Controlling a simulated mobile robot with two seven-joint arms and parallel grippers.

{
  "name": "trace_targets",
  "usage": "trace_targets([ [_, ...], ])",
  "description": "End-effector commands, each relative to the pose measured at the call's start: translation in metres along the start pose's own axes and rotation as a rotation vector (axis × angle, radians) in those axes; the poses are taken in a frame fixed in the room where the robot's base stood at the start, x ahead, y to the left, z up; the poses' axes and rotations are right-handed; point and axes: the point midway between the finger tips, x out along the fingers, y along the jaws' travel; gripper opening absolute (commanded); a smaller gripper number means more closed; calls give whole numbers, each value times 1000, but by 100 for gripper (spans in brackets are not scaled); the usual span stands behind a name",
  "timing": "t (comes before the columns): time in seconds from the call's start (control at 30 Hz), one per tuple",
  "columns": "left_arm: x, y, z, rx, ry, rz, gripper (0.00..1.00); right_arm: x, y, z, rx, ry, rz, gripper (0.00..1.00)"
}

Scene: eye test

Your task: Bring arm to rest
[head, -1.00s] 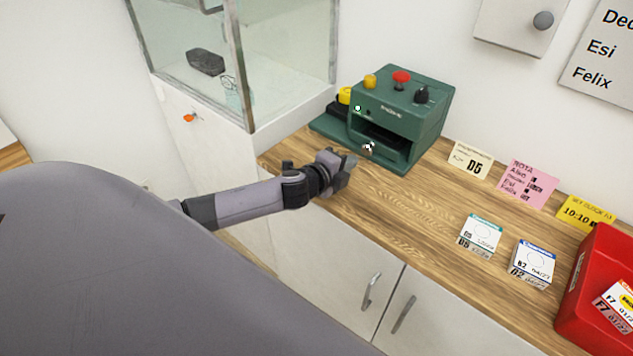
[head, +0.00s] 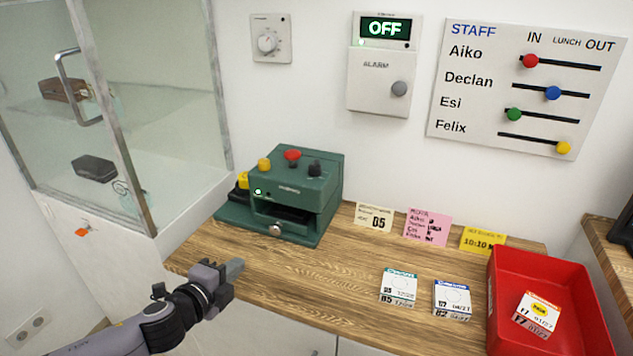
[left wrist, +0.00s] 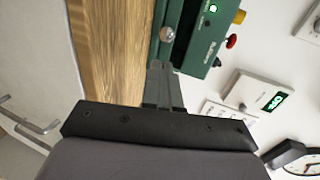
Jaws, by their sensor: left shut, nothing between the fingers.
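My left gripper (head: 232,270) is shut and empty. In the head view it hangs at the front left edge of the wooden counter (head: 330,300), in front of the green machine (head: 290,195). In the left wrist view the closed fingers (left wrist: 160,75) point towards the green machine (left wrist: 200,40), beside its round metal knob (left wrist: 167,33). I see no contact between the fingers and the machine. My right gripper is not in view.
Two small labelled boxes (head: 398,288) (head: 452,299) and a red tray (head: 505,310) holding a white box stand on the right. Note cards (head: 428,228) stand along the wall. A glass cabinet (head: 180,110) is at left. An alarm panel (head: 383,75) reads OFF; a staff board (head: 480,95) hangs beside it.

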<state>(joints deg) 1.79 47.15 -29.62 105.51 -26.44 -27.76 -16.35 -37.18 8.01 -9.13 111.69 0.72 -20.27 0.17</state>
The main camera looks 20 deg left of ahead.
Motion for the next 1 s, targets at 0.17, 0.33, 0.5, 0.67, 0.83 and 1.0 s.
trace_targets([
  [0.17, -5, 18, -14, -93, 16, 31, 0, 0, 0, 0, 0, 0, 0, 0],
  [0.33, -30, 71, -56, -432, 43, 138, 0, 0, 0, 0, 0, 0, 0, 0],
  [0.5, -71, 127, -96, -885, 7, 256, 0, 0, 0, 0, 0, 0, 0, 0],
  [0.67, -110, 165, -116, -1245, -80, 322, 0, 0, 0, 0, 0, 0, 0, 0],
  [0.83, -135, 184, -123, -1456, -154, 341, 0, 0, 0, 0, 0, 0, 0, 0],
  [1.0, -140, 189, -124, -1500, -173, 343, 0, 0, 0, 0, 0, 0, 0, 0],
])
